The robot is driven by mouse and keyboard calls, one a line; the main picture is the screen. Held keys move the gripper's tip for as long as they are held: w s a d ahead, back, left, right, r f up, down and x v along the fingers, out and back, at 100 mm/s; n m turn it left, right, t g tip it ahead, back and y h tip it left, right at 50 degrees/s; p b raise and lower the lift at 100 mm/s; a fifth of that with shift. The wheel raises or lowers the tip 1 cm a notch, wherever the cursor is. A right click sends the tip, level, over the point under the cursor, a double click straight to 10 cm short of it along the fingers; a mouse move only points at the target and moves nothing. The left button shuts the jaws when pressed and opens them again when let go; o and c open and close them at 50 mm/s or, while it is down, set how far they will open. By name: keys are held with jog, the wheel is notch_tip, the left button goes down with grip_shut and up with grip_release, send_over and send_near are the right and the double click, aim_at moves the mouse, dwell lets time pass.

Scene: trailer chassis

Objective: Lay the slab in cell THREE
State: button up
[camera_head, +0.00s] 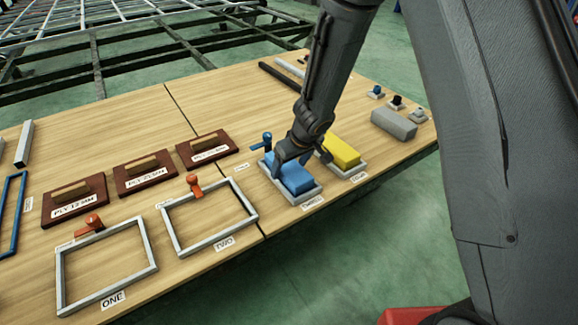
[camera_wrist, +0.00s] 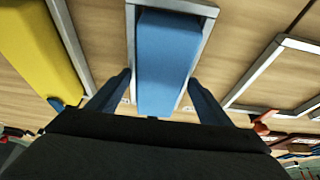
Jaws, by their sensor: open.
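A blue slab (camera_head: 293,177) lies flat inside the grey frame of cell THREE (camera_head: 312,195), which has a THREE label at its front. In the wrist view the blue slab (camera_wrist: 168,62) lies lengthwise between the frame's side bars (camera_wrist: 207,35). My gripper (camera_head: 290,158) is just above the slab. In the wrist view my open gripper (camera_wrist: 162,90) has one finger on each side of the slab, with a gap beside each. A blue-handled clamp (camera_head: 267,141) stands at the cell's back left corner.
A yellow slab (camera_head: 341,151) fills the cell to the right. Empty frames ONE (camera_head: 152,250) and TWO (camera_head: 253,205), with orange clamps, lie to the left. Brown plywood trays (camera_head: 140,183) stand behind them. A grey block (camera_head: 393,124) lies near the right edge.

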jog(key=s+d+r+m+h+p, duration=0.1)
jog(key=s+d+r+p, duration=0.25)
jog(key=r, duration=0.55)
jog(key=s+d+r+m+t+h+p, duration=0.1)
jog(key=s+d+r+h+p, duration=0.15)
jog(key=d+r, duration=0.45)
jog(key=s+d+r+m+h+p, duration=0.1)
jog(key=s+d+r+p, duration=0.25)
jog(key=r, duration=0.75)
jog(key=s+a+r+g+y, duration=0.1)
jog(key=s+r+g, duration=0.1)
jog(key=s, duration=0.9)
jog(key=s+a+r+m+g+y, duration=0.1)
jog(key=s+a+r+g, duration=0.1)
jog(key=s, duration=1)
jog(key=shift+s+r+g, duration=0.2)
jog(key=shift+r+g, duration=0.2)
jog(key=shift+r, duration=0.15)
jog(key=shift+w+d+y, duration=0.1)
jog(key=shift+y, duration=0.15)
jog(key=d+r+m+p, duration=0.2)
jog(key=d+r+p, duration=0.6)
jog(key=p, duration=0.7)
jog(key=shift+d+m+p, duration=0.2)
jog(key=shift+m+p, duration=0.2)
